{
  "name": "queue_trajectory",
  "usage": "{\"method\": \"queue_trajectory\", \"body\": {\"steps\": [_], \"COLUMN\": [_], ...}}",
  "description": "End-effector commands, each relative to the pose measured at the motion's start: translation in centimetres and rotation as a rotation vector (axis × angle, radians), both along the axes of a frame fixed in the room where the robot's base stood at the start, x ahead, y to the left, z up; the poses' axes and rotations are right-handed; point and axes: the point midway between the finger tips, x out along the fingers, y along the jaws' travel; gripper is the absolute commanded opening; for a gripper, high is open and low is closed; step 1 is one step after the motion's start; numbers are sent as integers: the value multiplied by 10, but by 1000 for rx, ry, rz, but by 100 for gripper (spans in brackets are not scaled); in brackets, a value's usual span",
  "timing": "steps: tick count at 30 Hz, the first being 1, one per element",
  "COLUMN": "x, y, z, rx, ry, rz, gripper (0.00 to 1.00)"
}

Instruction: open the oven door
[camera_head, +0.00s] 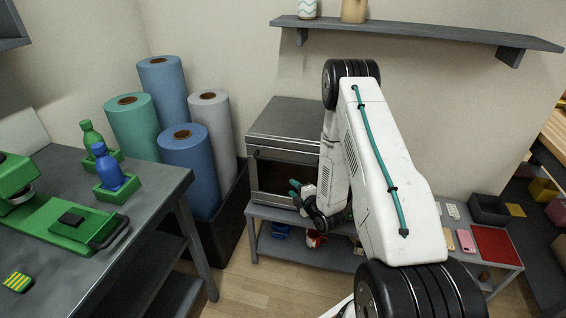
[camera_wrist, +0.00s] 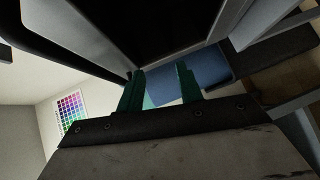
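The oven (camera_head: 290,117) is a grey box on a low grey table against the back wall. Its door (camera_head: 268,178) has a dark panel and a dark bar handle (camera_head: 283,154) near the top, and it looks shut. My arm hides the oven's right side. My gripper (camera_head: 294,188) is in front of the door, below the handle level. In the wrist view, my gripper's two green fingers (camera_wrist: 158,85) are spread apart with nothing between them. A dark panel in a grey frame, probably the door (camera_wrist: 165,22), fills the top there, and a black bar runs towards the left finger.
Blue, green and white rolls (camera_head: 187,160) stand in a dark bin left of the oven. A grey workbench (camera_head: 150,195) with a green press and bottles is at the left. A shelf (camera_head: 420,33) hangs above. A red mat (camera_head: 496,245) lies on the low table's right end.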

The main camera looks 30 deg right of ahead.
Motion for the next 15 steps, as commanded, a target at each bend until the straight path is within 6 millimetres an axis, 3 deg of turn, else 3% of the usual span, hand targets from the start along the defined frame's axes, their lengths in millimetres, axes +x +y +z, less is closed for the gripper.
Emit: {"method": "queue_trajectory", "body": {"steps": [1, 3, 6, 11, 15], "x": [7, 9, 8, 14, 34], "y": [-1, 0, 0, 0, 0], "z": [21, 42, 62, 68, 72], "rx": [-62, -140, -220, -278, -279], "ry": [-93, -196, -287, -312, -313], "rz": [15, 24, 21, 19, 20], "gripper": [36, 36, 36, 36, 36]}}
